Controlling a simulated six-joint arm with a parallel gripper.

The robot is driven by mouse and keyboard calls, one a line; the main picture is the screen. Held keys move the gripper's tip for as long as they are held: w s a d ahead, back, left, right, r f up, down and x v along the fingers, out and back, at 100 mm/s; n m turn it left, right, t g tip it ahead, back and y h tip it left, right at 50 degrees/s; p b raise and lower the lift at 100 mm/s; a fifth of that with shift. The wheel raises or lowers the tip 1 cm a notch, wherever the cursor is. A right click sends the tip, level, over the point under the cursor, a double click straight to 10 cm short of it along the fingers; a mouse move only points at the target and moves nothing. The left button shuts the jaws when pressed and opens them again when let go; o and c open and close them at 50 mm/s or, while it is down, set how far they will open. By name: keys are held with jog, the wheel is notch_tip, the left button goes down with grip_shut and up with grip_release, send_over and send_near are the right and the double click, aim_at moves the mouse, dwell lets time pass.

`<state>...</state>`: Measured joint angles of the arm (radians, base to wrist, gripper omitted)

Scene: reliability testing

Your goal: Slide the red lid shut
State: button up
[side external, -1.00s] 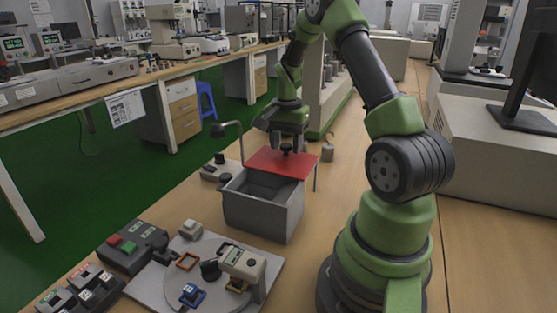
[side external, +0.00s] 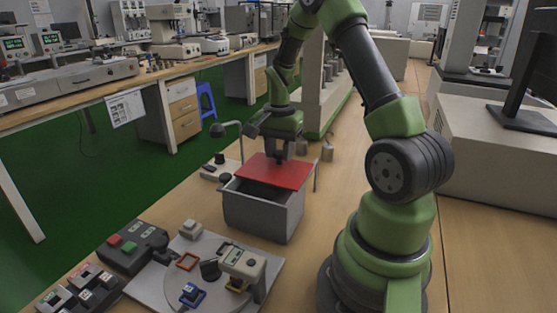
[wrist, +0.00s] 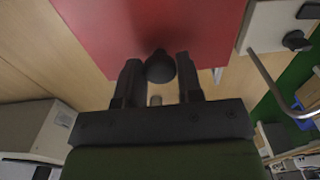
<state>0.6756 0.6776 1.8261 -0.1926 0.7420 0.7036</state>
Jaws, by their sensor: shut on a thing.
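The red lid (side external: 268,174) lies over the top of the grey box (side external: 262,217) in the side view. It covers the far part, and a dark strip of opening shows along the near side. The lid also fills the top of the wrist view (wrist: 130,25). My gripper (side external: 284,157) is above the lid. In the wrist view my gripper (wrist: 159,68) has its two fingers on either side of the lid's round black knob (wrist: 160,66) and is shut on it. In the side view the fingers mostly hide the knob.
A thin bent post (side external: 240,141) rises at the box's left. In front lies a round plate (side external: 200,265) with small parts, beside a button box (side external: 132,247).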

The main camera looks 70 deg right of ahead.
aim_at(269, 176)
jog(key=shift+a, duration=2.9)
jog(key=o, duration=0.5)
jog(key=shift+r, duration=2.5)
